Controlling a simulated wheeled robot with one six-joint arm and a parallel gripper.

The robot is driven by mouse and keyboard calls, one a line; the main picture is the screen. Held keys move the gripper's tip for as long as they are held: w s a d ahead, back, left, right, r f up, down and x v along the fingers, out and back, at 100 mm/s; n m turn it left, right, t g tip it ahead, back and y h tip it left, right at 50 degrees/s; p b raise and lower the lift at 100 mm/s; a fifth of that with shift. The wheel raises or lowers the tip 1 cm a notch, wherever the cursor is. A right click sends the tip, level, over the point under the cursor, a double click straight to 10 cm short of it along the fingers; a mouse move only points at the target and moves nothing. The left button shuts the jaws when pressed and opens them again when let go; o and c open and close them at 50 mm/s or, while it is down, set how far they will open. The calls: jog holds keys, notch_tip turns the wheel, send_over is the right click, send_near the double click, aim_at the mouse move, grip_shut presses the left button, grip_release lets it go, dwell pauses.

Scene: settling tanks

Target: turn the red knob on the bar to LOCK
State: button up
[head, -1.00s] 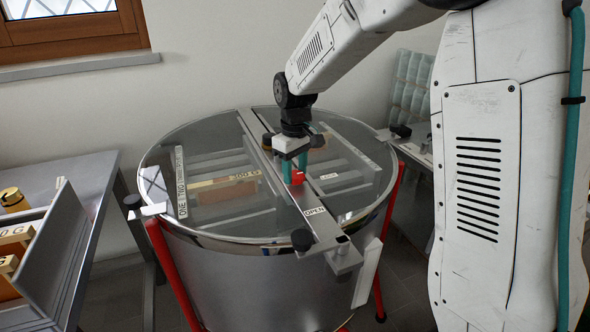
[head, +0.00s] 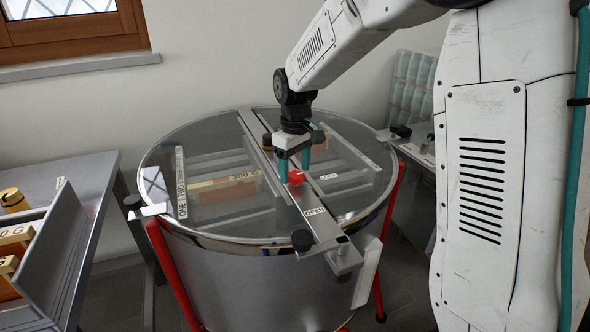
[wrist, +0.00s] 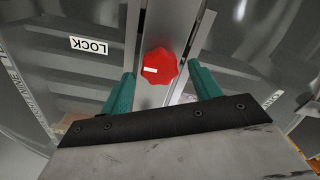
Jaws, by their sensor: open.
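The red knob (head: 296,178) sits on the metal bar (head: 318,229) across the tank's clear lid. In the wrist view the lobed knob (wrist: 166,58) has a white mark pointing left, roughly toward the side of the LOCK label (wrist: 89,46). The LOCK label (head: 328,177) is right of the bar in the head view. The OPEN label (head: 314,211) is on the bar in front of the knob. My gripper (head: 295,170) is open just above the knob. Its teal fingers (wrist: 162,75) stand apart at either side, with gaps to the knob.
The round steel tank (head: 275,280) has red legs and black clamp knobs (head: 302,240) at its rim. A wall and window are behind.

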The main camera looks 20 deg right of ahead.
aim_at(299, 179)
notch_tip(299, 179, up, 7)
dwell(0.3)
dwell(0.4)
jog(key=shift+s+f+m, duration=0.2)
jog(key=shift+s+m, duration=0.05)
jog(key=shift+m, duration=0.05)
jog(key=shift+s+f+m+g, duration=0.35)
jog(key=shift+s+f, duration=0.3)
jog(key=shift+s, duration=0.35)
jog(key=s+r+m+t, duration=0.1)
jog(key=s+m, duration=0.1)
jog(key=s, duration=1.3)
jog(key=s+d+r+m+t, duration=0.1)
jog(key=s+r+m, duration=0.1)
jog(key=s, duration=1.3)
jog(key=shift+s+d+r, duration=0.2)
jog(key=shift+s+d, duration=0.05)
